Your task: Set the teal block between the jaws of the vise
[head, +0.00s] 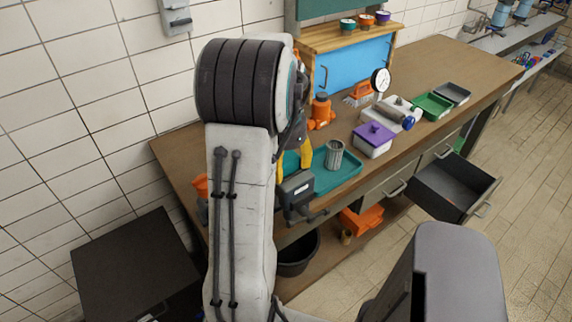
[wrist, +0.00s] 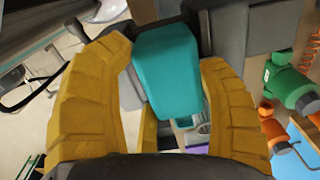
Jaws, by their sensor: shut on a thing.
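The teal block (wrist: 168,70) is held between the two yellow fingers of my gripper (wrist: 170,62) in the wrist view. Grey vise parts (wrist: 228,40) lie close around the block in the wrist view. I cannot tell whether the block is between the jaws or just in front of them.
A teal tray (head: 345,180) with a ribbed metal cup (head: 334,154) sits right of the vise. An orange bottle-like item (head: 320,112) stands behind it. An open drawer (head: 455,187) juts from the bench front.

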